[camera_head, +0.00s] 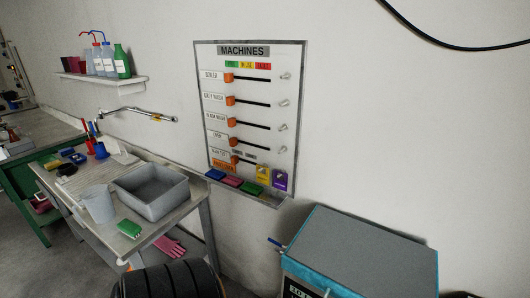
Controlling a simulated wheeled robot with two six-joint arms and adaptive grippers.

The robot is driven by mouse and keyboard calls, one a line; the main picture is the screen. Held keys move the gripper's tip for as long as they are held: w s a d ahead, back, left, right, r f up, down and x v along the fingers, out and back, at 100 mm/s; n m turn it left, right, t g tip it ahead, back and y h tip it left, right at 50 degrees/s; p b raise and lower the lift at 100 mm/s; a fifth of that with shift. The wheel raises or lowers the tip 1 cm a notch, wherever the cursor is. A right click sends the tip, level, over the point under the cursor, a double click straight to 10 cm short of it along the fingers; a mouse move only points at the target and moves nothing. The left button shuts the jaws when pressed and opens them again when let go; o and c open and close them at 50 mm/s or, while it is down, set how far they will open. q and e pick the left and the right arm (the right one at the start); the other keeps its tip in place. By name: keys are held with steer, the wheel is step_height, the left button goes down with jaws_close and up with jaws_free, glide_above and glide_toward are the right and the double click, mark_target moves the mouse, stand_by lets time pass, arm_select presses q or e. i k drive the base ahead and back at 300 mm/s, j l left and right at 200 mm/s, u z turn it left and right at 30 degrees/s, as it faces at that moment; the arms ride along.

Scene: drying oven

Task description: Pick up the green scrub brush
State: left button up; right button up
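A small green block-shaped item (129,228) with a pale edge lies on the front of the grey work table (165,228), beside a grey jug. I cannot tell whether it is the green scrub brush or a sponge. Neither of my grippers is in view.
A grey jug (98,204) and a grey basin (151,188) stand on the work table. A blue-edged grey machine (360,250) stands at lower right. A machines board (250,115) and a bottle shelf (103,82) hang on the wall. A pink glove (170,246) is below the table.

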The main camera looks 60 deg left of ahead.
mark_target(131, 230)
steer(key=u, duration=3.1)
steer(key=z, duration=3.75)
steer(key=u, duration=3.75)
